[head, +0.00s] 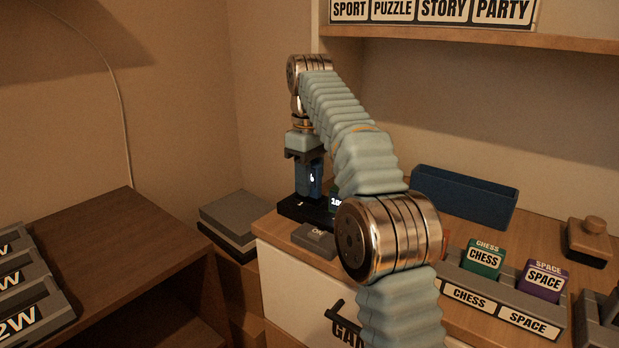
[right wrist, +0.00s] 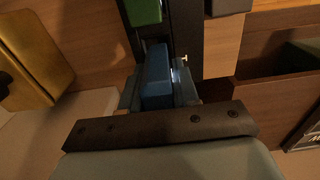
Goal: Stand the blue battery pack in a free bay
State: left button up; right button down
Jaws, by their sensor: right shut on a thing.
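The blue battery pack (head: 312,181) is upright in my right gripper (head: 305,160). It also shows in the right wrist view (right wrist: 157,76), between the two fingers of my right gripper (right wrist: 158,92). The gripper points down and is shut on the pack's upper part. The pack's lower end is at the black charging dock (head: 297,210); I cannot tell how far it sits in a bay. A green pack (head: 335,201) stands in the dock to the right, partly hidden by my arm. The dock shows in the right wrist view (right wrist: 187,30). My left gripper is not in view.
A grey block (head: 315,241) lies in front of the dock near the cabinet edge. A blue open bin (head: 463,196) is behind my arm. A grey rack holds a green CHESS cartridge (head: 484,258) and a purple SPACE cartridge (head: 541,280). A shelf (head: 560,42) overhangs above.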

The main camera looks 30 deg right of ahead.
jog(key=shift+p, duration=0.3)
jog(key=shift+f+b, duration=0.7)
jog(key=shift+f, duration=0.25)
dwell(0.4)
jog(key=c, duration=0.8)
grip_release()
jog(key=shift+o, duration=0.2)
notch_tip(320, 180, up, 8)
jog(key=p, duration=0.5)
jog(key=shift+f, duration=0.15)
jog(key=shift+s+a, duration=0.1)
